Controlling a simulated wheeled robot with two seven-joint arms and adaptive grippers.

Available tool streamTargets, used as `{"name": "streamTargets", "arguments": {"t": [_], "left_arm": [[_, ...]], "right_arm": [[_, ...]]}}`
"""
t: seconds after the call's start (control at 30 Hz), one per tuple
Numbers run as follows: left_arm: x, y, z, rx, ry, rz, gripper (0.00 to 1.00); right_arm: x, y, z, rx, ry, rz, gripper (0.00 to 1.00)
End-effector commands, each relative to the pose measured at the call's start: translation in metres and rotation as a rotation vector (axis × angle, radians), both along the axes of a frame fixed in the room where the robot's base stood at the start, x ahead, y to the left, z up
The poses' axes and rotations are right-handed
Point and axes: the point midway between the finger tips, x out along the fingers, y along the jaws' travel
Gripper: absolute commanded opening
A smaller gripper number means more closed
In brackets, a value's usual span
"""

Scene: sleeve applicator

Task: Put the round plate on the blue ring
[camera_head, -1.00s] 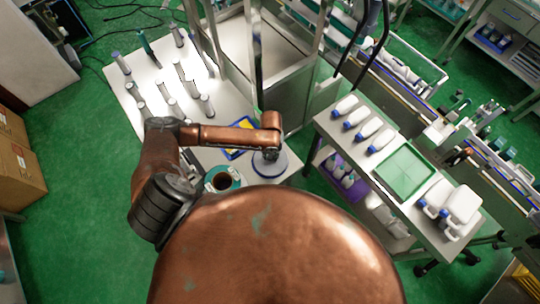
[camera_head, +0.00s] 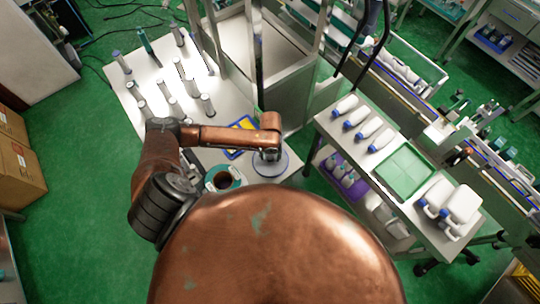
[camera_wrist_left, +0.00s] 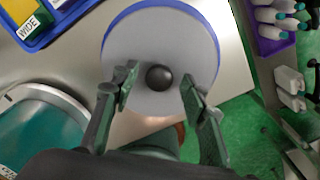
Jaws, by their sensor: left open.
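The round plate (camera_head: 271,168) is a grey disc with a blue edge, lying near the front right corner of the white table. In the left wrist view the plate (camera_wrist_left: 165,35) has a dark round knob (camera_wrist_left: 159,77) at its middle. My left gripper (camera_head: 268,154) is over the plate; in the wrist view its open fingers (camera_wrist_left: 160,84) are on either side of the knob, and I cannot tell whether they touch it. I cannot tell whether this rim or the plate's blue edge is the blue ring.
A blue and yellow tray (camera_head: 241,123) lies behind the plate, and a teal round container (camera_head: 222,180) stands to its left. Several upright bottles stand on the table's far left. A side table with bottles and a green tray (camera_head: 404,174) is at right.

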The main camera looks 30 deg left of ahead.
Motion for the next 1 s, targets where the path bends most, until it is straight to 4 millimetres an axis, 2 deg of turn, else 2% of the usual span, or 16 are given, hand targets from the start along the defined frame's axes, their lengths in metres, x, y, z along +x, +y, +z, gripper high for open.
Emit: {"name": "streamTargets", "arguments": {"t": [0.17,0.6,0.8,1.0], "left_arm": [[0.002,0.000,0.017,-0.002,-0.004,-0.001,0.41],[0.002,0.001,0.103,0.001,-0.004,0.000,0.41],[0.001,0.001,0.121,0.000,-0.001,0.000,0.41],[0.000,0.000,0.124,0.000,0.000,0.000,0.41]], "right_arm": [[0.008,-0.003,0.001,-0.003,-0.009,0.003,0.00],[-0.009,-0.004,-0.005,-0.004,0.011,-0.002,0.00],[-0.008,-0.004,-0.006,-0.004,0.011,-0.002,0.00],[-0.006,-0.003,-0.006,-0.003,0.008,0.000,0.00]]}}
